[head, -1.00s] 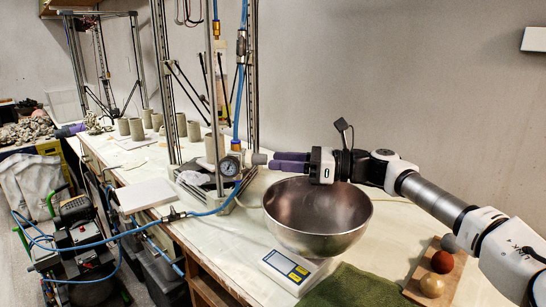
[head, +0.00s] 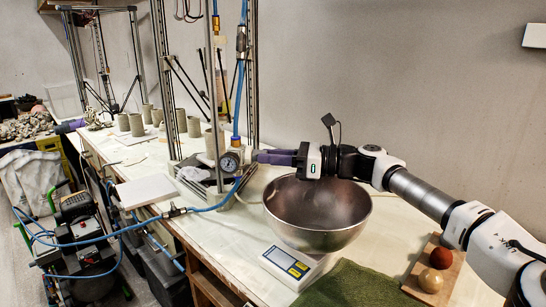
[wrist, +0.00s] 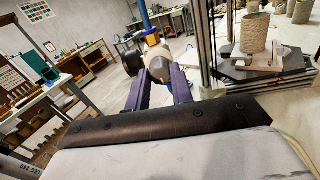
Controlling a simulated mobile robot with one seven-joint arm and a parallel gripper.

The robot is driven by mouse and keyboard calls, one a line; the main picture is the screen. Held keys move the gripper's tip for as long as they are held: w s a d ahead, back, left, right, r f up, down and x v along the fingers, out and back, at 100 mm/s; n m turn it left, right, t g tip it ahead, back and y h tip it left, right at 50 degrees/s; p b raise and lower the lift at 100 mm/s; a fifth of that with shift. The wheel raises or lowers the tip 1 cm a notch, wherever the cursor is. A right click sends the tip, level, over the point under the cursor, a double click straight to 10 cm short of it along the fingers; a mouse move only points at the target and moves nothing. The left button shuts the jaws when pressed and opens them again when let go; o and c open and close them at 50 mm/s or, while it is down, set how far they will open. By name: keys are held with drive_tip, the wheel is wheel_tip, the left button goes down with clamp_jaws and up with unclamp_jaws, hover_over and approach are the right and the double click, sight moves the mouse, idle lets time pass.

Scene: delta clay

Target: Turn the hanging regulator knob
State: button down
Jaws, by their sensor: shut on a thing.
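The regulator hangs on the blue air hose at the printer frame, with its round pressure gauge (head: 230,161) facing the head camera. Its knob is pale grey and rounded in the wrist view (wrist: 158,68), below a yellow and blue fitting (wrist: 151,38). My gripper (head: 258,156) reaches in from the right with purple fingers, level with the regulator. In the wrist view the fingers (wrist: 160,75) lie on both sides of the knob, shut on it. In the head view the fingers hide most of the knob.
A steel bowl (head: 318,228) stands on a scale (head: 291,267) just below my gripper. Metal printer posts (head: 252,80) rise close behind the regulator. A blue hose (head: 140,229) runs off left. A wooden board (head: 447,290) with balls lies at the right.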

drive_tip(key=shift+f, duration=0.1)
drive_tip(key=n+b, duration=0.3)
drive_tip(key=shift+f+n+b, duration=0.15)
drive_tip(key=shift+n+b, duration=0.15)
drive_tip(key=shift+b, duration=0.05)
drive_tip(key=n+b, duration=0.4)
drive_tip(key=n, duration=0.1)
drive_tip(key=shift+n+y, duration=0.3)
drive_tip(key=shift+n, duration=0.1)
drive_tip(key=n+b, duration=0.3)
drive_tip(key=n, duration=0.2)
drive_tip(key=shift+w+b, duration=0.1)
drive_tip(key=shift+b, duration=0.2)
drive_tip(key=shift+n+g+b, duration=0.4)
drive_tip(key=shift+n+b, duration=0.6)
drive_tip(key=shift+n, duration=1.2)
drive_tip(key=c, duration=1.2)
unclamp_jaws()
